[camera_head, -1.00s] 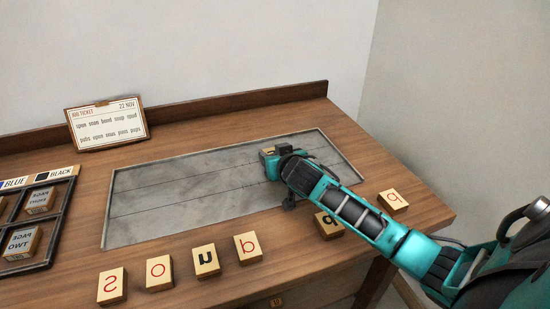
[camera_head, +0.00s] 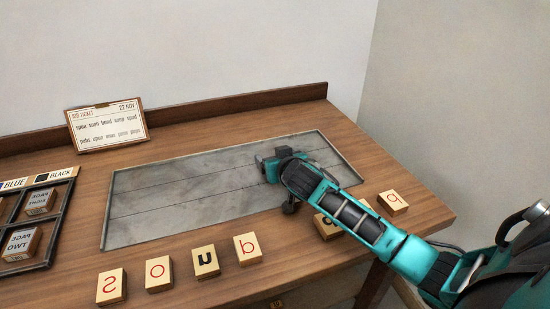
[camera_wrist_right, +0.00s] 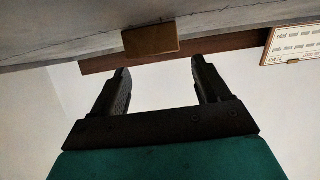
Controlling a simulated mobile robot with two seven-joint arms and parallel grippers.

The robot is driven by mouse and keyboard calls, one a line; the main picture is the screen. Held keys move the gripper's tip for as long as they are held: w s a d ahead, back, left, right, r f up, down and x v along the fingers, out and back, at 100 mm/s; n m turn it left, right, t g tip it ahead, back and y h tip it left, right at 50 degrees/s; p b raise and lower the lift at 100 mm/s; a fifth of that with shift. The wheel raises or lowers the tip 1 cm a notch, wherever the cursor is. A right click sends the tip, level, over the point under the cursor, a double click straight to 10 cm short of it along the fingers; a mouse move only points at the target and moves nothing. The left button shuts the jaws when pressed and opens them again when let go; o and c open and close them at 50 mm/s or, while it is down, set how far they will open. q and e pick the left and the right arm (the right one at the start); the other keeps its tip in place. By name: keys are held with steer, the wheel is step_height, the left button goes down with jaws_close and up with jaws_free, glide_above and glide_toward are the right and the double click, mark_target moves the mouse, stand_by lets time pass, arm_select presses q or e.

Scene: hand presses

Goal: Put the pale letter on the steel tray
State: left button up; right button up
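A wooden letter block (camera_wrist_right: 151,39) sits at the steel tray's surface just beyond my right fingertips in the right wrist view; its letter face is hidden there. In the head view my right gripper (camera_head: 266,164) is low over the right half of the steel tray (camera_head: 170,200) and hides this block. In the wrist view the right gripper (camera_wrist_right: 160,75) is open, with nothing between its fingers. I cannot tell from these frames whether this block is the pale letter. My left gripper is out of view.
Blocks along the front read s (camera_head: 111,287), o (camera_head: 159,274), u (camera_head: 206,262) and q (camera_head: 248,249). Another (camera_head: 328,228) is partly under my right arm, and one (camera_head: 392,202) lies right. A job ticket (camera_head: 107,125) stands behind; a dark rack (camera_head: 50,252) is left.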

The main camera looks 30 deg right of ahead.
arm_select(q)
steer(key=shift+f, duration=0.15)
arm_select(e)
steer(key=shift+s+a+f, duration=0.1)
steer(key=shift+s+f, duration=0.05)
steer(key=shift+f, duration=0.5)
steer(key=shift+r, duration=0.1)
steer(key=shift+r+p, duration=0.45)
steer(key=shift+r, duration=0.1)
steer(key=v, duration=0.3)
steer(key=p+v, duration=0.1)
steer(key=v, duration=0.6)
steer(key=shift+s+r, duration=0.15)
steer(key=shift+r, duration=0.2)
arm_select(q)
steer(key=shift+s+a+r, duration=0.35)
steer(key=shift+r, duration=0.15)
arm_select(e)
steer(key=shift+s+a+r, duration=0.1)
steer(key=shift+s+r, duration=0.2)
steer(key=shift+s, duration=0.25)
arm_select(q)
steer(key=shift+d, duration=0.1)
